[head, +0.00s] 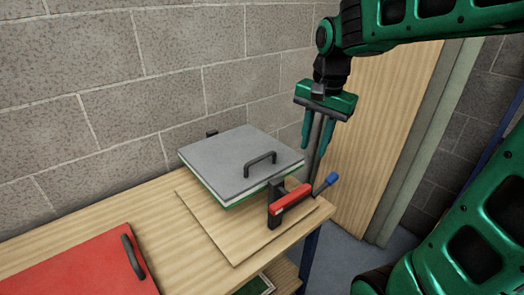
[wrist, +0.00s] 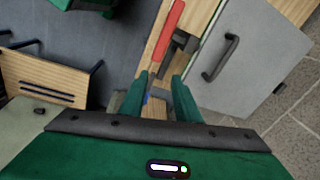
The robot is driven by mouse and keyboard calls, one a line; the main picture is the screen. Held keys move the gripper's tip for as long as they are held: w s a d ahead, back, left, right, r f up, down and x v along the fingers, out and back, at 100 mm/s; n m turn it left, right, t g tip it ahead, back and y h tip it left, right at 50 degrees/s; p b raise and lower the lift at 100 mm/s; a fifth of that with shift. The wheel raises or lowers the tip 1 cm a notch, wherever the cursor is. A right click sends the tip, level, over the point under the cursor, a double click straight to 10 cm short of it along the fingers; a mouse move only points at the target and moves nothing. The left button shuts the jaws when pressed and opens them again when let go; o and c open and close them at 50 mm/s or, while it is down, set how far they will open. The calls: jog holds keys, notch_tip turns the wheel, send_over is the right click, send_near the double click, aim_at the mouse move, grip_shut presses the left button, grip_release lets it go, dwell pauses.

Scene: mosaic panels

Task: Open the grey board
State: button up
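The grey board (head: 225,160) lies flat and closed on a green-edged white layer over a wooden base plate (head: 215,225) on the table. Its dark bar handle (head: 260,158) is near its right front side; the handle also shows in the wrist view (wrist: 222,58). A red clamp (head: 290,199) with a blue tip (head: 332,178) stands at the board's right front corner. My gripper (head: 314,150) is right of the board, above the clamp's end, pointing down. In the wrist view its fingers (wrist: 160,76) are apart with nothing held, and the board (wrist: 255,50) is to their right.
A red panel (head: 75,270) with a dark handle lies on the table (head: 150,205) at the left. A block wall (head: 120,100) stands close behind. A wooden door (head: 380,110) is behind my gripper. Grey floor is right of the table's edge.

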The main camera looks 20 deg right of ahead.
aim_at(262, 156)
jog(key=w+a+r+m, duration=0.3)
jog(key=w+a, duration=0.6)
jog(key=shift+t+y, duration=0.3)
jog(key=f, duration=0.3)
jog(key=w+f, duration=0.1)
jog(key=f, duration=0.3)
jog(key=w+f, duration=0.1)
jog(key=f, duration=0.2)
jog(key=shift+w+a+f, duration=0.15)
jog(key=shift+w+f, duration=0.05)
jog(key=shift+c, duration=0.5)
grip_shut()
